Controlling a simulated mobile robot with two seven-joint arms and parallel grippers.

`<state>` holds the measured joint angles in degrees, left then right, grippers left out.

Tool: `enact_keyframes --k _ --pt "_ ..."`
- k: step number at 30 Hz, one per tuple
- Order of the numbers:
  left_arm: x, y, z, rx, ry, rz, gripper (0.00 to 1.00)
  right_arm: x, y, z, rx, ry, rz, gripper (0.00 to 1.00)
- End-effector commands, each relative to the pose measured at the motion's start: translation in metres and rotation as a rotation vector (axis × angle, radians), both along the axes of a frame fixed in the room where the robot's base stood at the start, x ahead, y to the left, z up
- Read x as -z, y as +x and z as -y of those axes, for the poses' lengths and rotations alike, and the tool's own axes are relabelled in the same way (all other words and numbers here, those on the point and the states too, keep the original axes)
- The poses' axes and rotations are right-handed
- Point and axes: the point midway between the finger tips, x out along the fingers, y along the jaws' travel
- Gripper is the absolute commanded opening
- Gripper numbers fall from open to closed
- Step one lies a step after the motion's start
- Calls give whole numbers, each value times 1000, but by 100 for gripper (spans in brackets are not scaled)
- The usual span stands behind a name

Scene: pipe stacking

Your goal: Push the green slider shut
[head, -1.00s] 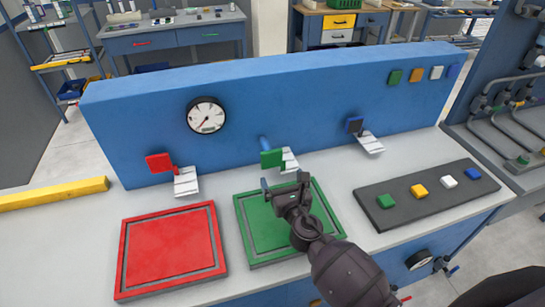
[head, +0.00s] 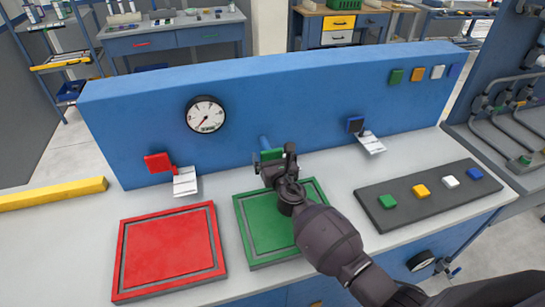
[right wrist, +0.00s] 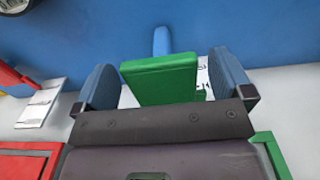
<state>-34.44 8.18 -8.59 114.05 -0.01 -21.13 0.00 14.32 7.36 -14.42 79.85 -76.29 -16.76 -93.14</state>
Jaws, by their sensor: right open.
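The green slider (head: 271,154) sits at the front of the blue panel, on the end of a blue rod (head: 264,142). It stands out from the panel, with the rod visible between them. My right gripper (head: 273,161) is open right in front of it and hides its lower part in the head view. In the right wrist view the green slider (right wrist: 160,78) shows between the two blue-grey fingers (right wrist: 165,84), one on each side, with gaps beside it. I cannot tell whether the gripper touches it. My left gripper is not in view.
A red slider (head: 158,163) is at left and a dark slider (head: 355,125) at right on the blue panel (head: 290,110). A green tray (head: 262,232) lies beneath my right arm, a red tray (head: 170,250) beside it. Coloured buttons sit on a dark board (head: 425,208).

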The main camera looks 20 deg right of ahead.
Motion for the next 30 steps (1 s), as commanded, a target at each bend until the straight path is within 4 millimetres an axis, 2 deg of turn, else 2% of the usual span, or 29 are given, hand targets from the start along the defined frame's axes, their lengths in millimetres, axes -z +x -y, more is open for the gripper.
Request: enact_keyframes --k 2,3,16,22,30 --pt "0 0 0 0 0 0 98 0 0 0 0 0 0 98" --pt "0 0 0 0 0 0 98 0 0 0 0 0 0 95" --pt "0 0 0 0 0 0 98 0 0 0 0 0 0 30" --pt "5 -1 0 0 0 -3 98 1 9 0 -1 -1 1 30" --pt "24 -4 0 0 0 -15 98 3 52 -1 -2 -2 1 30"
